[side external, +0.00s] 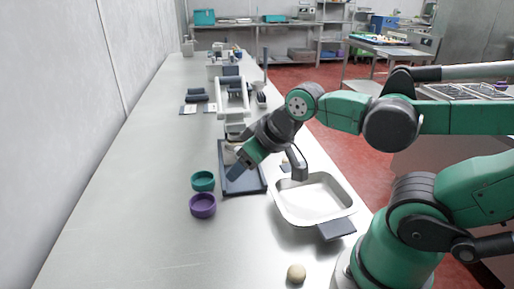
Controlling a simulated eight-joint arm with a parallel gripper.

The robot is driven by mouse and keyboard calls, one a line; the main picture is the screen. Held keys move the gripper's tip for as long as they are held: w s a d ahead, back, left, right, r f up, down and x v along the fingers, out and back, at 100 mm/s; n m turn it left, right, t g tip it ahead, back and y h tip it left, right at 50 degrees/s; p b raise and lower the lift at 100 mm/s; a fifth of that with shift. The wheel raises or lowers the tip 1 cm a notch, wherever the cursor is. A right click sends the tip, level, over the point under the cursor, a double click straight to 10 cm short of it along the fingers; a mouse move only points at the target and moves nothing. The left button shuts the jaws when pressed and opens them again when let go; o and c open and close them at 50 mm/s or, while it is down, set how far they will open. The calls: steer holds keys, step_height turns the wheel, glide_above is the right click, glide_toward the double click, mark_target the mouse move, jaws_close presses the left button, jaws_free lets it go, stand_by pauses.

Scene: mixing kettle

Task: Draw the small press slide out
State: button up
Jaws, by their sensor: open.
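A small white press-like frame (233,97) stands on the steel bench beyond my gripper, with dark blocks around it. A dark, shallow, rimmed tray or slide (243,187) lies flat in front of it, running toward the camera. I cannot tell for sure whether this is the press slide or whether it joins the frame. My gripper (268,174) is open and tilted down, its two fingers well apart. The left finger is over the dark tray and the right one is near the white pan. My wrist hides part of the frame's base and the tray's far end. Contact cannot be told.
A white square pan (313,222) with a dark handle block sits at the bench's right edge. A teal cup (203,181) and a purple cup (203,205) stand left of the tray. A beige ball (296,273) lies in front. The bench's left side is clear, beside the wall.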

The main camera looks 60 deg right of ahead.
steer(key=shift+o, duration=0.2)
steer(key=w+d+r+m+g, duration=0.2)
steer(key=w+d+r+m, duration=0.1)
steer(key=w+d, duration=0.15)
steer(key=m+g, duration=0.5)
steer(key=m, duration=0.1)
glide_above(238, 148)
step_height(238, 148, down, 6)
steer(key=shift+s+a+r, duration=0.1)
steer(key=shift+a+r, duration=0.05)
steer(key=shift+r, duration=0.05)
steer(key=shift+d+f, duration=0.25)
steer(key=shift+f, duration=4.15)
